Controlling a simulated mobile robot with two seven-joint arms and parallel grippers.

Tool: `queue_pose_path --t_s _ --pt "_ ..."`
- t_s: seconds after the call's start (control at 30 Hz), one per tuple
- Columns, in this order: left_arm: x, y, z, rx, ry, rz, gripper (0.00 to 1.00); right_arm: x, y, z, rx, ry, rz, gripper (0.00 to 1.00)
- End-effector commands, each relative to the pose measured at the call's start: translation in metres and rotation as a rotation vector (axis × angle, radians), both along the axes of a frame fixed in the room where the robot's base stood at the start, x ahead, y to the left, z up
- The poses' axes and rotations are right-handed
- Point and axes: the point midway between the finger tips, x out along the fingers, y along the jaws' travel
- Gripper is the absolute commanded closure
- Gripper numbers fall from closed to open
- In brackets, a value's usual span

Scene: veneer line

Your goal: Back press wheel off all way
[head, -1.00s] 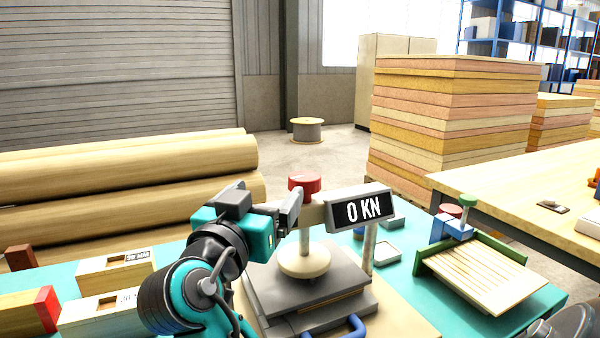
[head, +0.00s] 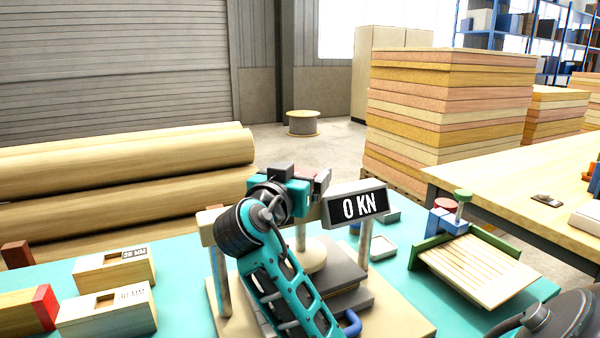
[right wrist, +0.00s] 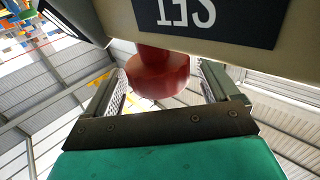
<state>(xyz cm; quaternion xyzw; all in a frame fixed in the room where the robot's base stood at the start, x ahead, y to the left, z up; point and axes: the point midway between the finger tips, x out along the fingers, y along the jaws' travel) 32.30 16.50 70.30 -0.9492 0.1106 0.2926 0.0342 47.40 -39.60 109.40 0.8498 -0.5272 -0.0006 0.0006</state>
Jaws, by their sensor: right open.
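The press wheel (right wrist: 158,75) is red and round, seen from below in the right wrist view between the two fingers of my right gripper (right wrist: 165,82). The press display (head: 358,206) reads 0 KN. My left gripper is not in view.
Wooden blocks with labels (head: 108,310) lie on the teal table at left. A slatted wooden panel in a green-edged fixture (head: 414,255) and a small tray (head: 383,247) are at right. The press beam (right wrist: 200,22) passes close above my right gripper in the wrist view.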

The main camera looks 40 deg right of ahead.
Motion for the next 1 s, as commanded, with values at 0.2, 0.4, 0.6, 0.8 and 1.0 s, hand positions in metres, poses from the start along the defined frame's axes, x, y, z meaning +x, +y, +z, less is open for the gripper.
queue_pose_path --t_s 0.2,0.4,0.6,0.8,1.0 --pt "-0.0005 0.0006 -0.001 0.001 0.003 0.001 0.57 0.0021 -0.0041 -0.0002 0.001 0.0 0.001 0.12" --pt "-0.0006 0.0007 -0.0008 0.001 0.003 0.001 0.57 0.002 -0.0038 -0.0002 0.0 0.0 0.001 0.19" --pt "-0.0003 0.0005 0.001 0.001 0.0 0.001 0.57 0.0019 -0.0036 -0.0002 0.0 0.0 0.001 0.38" --pt "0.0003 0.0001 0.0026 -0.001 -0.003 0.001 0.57 0.0018 -0.0036 -0.0002 0.0 0.0 0.0 0.57" --pt "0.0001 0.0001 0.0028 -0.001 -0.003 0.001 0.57 0.0016 -0.0035 -0.0003 0.001 0.0 0.005 0.63"
